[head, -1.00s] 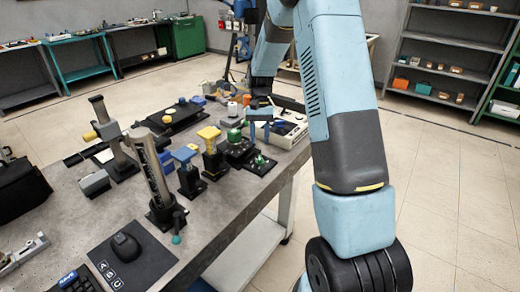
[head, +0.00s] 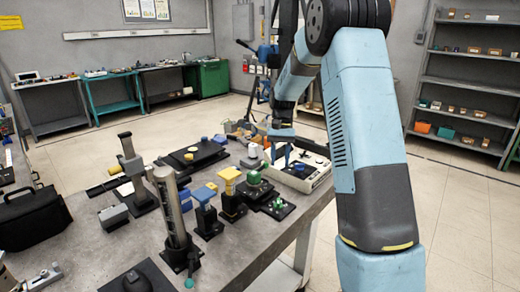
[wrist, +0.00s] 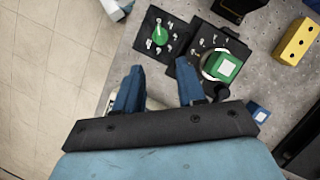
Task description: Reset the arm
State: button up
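My arm is light blue and dark grey and reaches out over the far right part of the workbench (head: 110,240). My gripper (head: 281,155) hangs above the bench near a white instrument box (head: 318,176). In the wrist view its two blue fingers (wrist: 160,85) stand apart with nothing between them. Beyond the fingertips lie a black plate with a green dial (wrist: 160,36) and a black fixture with a green block (wrist: 222,66). The gripper touches neither of them.
A yellow-topped post (head: 229,182), a blue-topped post (head: 206,205) and a tall metal column (head: 172,215) stand on the bench. A black bag (head: 34,218) is at the left. Shelves (head: 465,75) stand at the back right, with open floor before them.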

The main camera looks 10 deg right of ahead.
jog(key=s+a+r+n+t+h, duration=0.1)
jog(key=s+r+t, duration=0.2)
jog(key=s+r, duration=0.75)
jog(key=s+a+r+n+t, duration=0.15)
jog(key=s+r+t, duration=0.25)
jog(key=s+r, duration=0.65)
jog(key=s+d+f+n+t, duration=0.1)
jog(key=s+f+t, duration=0.1)
jog(key=s, duration=1.1)
jog(key=shift+f+t, duration=0.4)
jog(key=shift+f, duration=0.4)
